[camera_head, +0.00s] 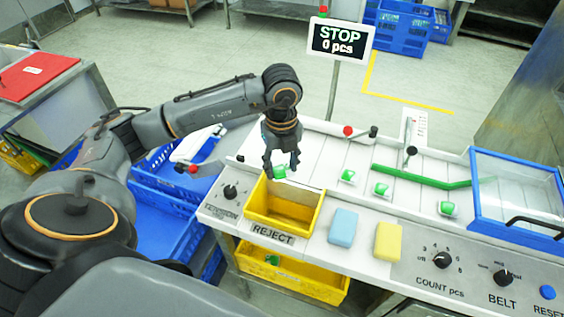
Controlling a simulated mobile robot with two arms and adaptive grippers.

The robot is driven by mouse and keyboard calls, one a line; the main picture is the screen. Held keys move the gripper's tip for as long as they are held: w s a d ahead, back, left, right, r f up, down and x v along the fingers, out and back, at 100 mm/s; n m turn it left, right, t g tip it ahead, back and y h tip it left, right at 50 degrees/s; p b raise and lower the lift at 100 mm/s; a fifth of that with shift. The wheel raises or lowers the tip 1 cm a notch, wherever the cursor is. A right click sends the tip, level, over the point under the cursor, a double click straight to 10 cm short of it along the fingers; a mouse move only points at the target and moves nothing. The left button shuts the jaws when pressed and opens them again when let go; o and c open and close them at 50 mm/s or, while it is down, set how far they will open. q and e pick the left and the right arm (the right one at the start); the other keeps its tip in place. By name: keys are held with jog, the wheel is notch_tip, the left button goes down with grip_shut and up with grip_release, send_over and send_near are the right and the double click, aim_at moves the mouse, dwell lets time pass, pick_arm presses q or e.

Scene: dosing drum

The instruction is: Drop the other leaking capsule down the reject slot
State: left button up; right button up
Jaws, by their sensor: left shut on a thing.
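My left gripper (282,168) points down above the yellow reject slot (291,211), near its back edge. It is shut on a green and white capsule (279,173), partly hidden by the fingers. The slot is an open yellow box labelled REJECT on its front. Below it, a yellow crate (300,281) under the counter has a green capsule (272,260) in it. Other green and white capsules lie on the belt (410,193): one at left (348,176), one in the middle (381,188) and one at right (447,208). My right gripper is out of view.
A blue sponge (343,228) and a yellow one (388,241) lie right of the slot. A green guide bar (420,178), a blue-framed clear cover (515,195) and upright levers (410,154) stand around the belt. The sign (340,39) reads STOP, 0 pcs.

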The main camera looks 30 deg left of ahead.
aim_at(281, 170)
pick_arm(q)
jog(key=shift+f+b, duration=0.65)
jog(key=shift+f, duration=0.85)
jog(key=o, duration=0.8)
jog(key=shift+r, duration=0.1)
jog(key=shift+o, duration=0.2)
notch_tip(281, 170, up, 12)
